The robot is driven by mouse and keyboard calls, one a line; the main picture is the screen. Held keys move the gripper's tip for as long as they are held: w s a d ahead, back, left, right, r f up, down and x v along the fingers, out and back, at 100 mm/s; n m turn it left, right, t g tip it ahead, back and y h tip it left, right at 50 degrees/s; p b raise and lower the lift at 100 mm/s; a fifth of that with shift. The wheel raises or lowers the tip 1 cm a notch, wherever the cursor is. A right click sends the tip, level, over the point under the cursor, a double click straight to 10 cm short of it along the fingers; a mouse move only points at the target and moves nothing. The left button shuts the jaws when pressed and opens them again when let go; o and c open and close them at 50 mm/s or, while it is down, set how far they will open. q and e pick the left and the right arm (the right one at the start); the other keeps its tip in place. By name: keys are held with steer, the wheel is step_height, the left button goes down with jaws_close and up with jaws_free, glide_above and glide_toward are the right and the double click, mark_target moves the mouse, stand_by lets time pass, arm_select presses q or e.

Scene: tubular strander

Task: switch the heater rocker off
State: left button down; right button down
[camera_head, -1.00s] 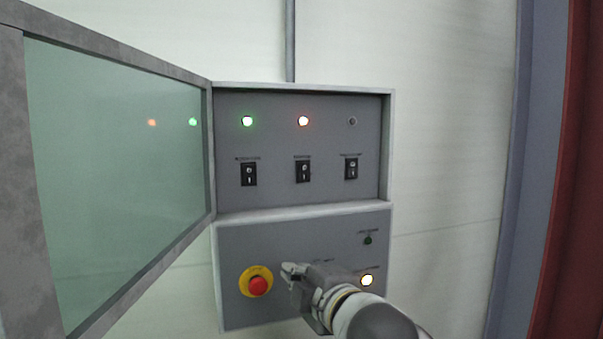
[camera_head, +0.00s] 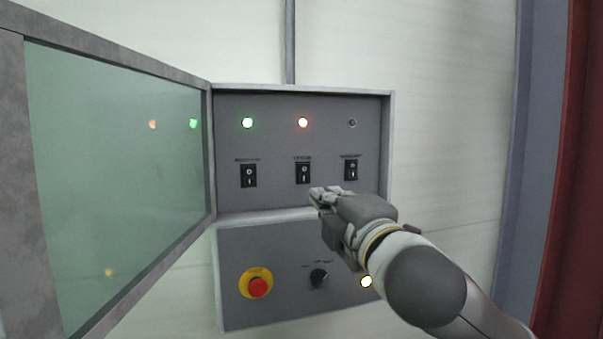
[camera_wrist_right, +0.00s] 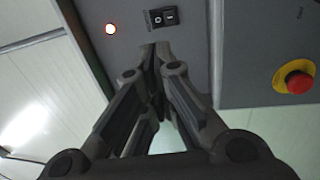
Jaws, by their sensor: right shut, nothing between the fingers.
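Three black rockers sit in a row on the grey upper panel: a left one (camera_head: 249,175), a middle one (camera_head: 303,172) and a right one (camera_head: 351,170). Their labels are too small to read, so I cannot tell which is the heater rocker. The lamp above the left is green, the red-rimmed lamp (camera_head: 303,122) above the middle is lit, and the right one is dark. My right gripper (camera_head: 316,196) is shut and empty, just below the middle rocker. In the right wrist view the fingertips (camera_wrist_right: 162,50) are near that rocker (camera_wrist_right: 163,17), apart in the picture. My left gripper is out of view.
An open glazed door (camera_head: 115,150) stands left of the box. The lower panel carries a red emergency stop (camera_head: 258,287) on yellow, a black knob (camera_head: 319,278) and a lit yellowish lamp (camera_head: 367,281). Bare wall lies to the right.

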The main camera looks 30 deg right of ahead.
steer(key=shift+w+p, duration=1.1)
steer(key=shift+p, duration=1.75)
steer(key=p, duration=0.3)
glide_toward(296, 168)
steer(key=x, duration=0.5)
steer(key=shift+w+r, duration=0.1)
steer(key=shift+r, duration=0.05)
steer(key=shift+w+d, duration=0.1)
steer(key=shift+w, duration=0.35)
steer(key=p, duration=0.3)
steer(key=shift+w+r+y, duration=0.15)
steer(key=shift+r+y, duration=0.15)
steer(key=shift+r, duration=0.1)
steer(key=shift+f+g+b, duration=0.3)
steer(key=shift+f+b, duration=0.05)
